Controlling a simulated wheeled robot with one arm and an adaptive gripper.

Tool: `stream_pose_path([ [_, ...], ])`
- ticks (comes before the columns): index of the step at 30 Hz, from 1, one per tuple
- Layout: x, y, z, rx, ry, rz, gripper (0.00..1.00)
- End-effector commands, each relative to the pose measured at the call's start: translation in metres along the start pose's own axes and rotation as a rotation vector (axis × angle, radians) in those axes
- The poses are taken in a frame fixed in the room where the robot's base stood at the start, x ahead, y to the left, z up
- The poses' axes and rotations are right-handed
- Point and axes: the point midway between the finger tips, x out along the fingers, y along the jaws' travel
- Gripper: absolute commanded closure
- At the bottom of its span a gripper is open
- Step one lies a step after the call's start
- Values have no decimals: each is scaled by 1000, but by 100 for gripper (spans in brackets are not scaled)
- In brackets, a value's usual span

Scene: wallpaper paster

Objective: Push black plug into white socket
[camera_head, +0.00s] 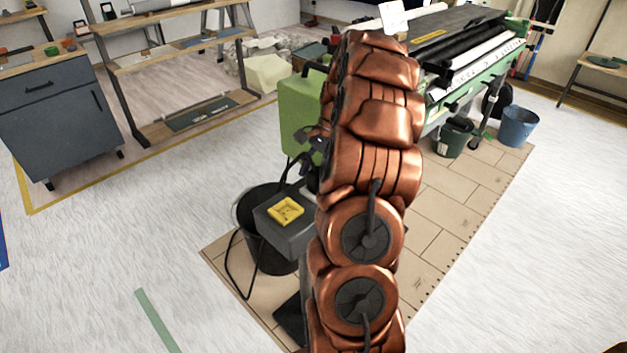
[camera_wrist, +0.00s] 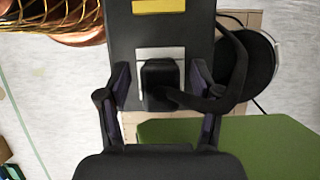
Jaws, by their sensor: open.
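In the wrist view the black plug (camera_wrist: 159,82) is at the white socket (camera_wrist: 160,53) on a dark grey box (camera_wrist: 125,30). White shows above the plug and at its lower left; I cannot tell how deep it sits. Its black cable (camera_wrist: 205,101) runs off to the right. My gripper (camera_wrist: 160,76) is open, with one finger on each side of the plug and gaps between. In the head view the box (camera_head: 295,236) shows a yellow socket (camera_head: 286,211) on top; my arm and gripper (camera_head: 315,142) hide or obscure the plug and white socket.
A black bucket (camera_head: 247,217) is beside the box, and a green case (camera_head: 297,105) stands behind. The green pasting machine (camera_head: 440,110) is behind my arm, with a dark bucket (camera_head: 453,140) and a blue bucket (camera_head: 518,127).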

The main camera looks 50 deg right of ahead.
Motion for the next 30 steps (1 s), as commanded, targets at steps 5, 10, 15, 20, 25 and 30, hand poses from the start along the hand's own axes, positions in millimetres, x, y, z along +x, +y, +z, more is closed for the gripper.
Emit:
stream_pose_path([
  [5,-27,-1,-1,0,4,-4,34],
  [10,-50,-1,-1,0,4,-4,34],
  [15,-70,-1,-1,0,3,-3,34],
  [20,-85,-1,-1,0,3,-3,34],
  [25,-96,-1,-1,0,4,-4,34],
  [30,-99,0,0,0,4,-4,34],
])
